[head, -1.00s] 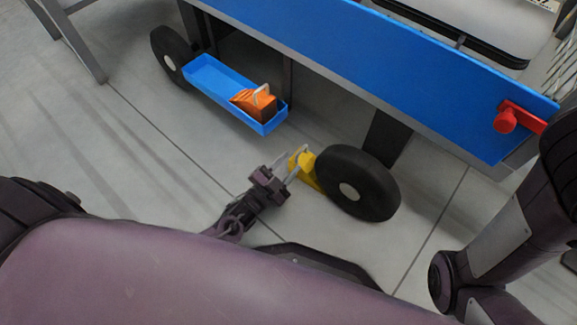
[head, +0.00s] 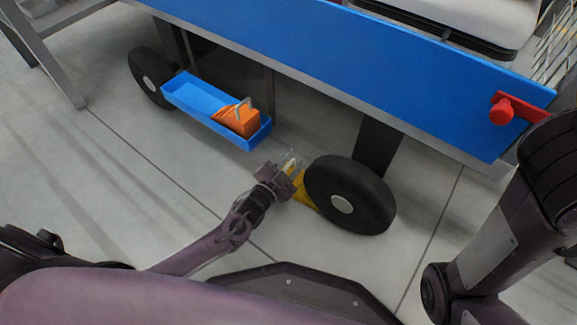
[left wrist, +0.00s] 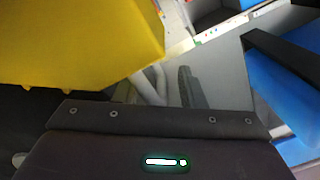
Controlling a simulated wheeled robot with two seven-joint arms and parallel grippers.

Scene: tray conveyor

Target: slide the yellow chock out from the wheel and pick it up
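The yellow chock (head: 304,192) lies on the floor against the left side of the black wheel (head: 349,194) in the head view. My left gripper (head: 292,162) is at the chock's upper end, its fingers apart around what looks like the pale handle. Contact with the handle cannot be told. In the left wrist view the chock (left wrist: 75,40) fills the upper left, close to the gripper, with a pale curved bar beside it. My gripper body hides part of the chock in the head view. My right gripper is out of view.
A blue tray (head: 180,99) holding an orange chock (head: 241,120) with a grey handle is mounted low on the cart, left of the gripper. The cart's blue side panel (head: 350,60) overhangs the wheels. A red handle (head: 503,110) is at its right. The floor at left is clear.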

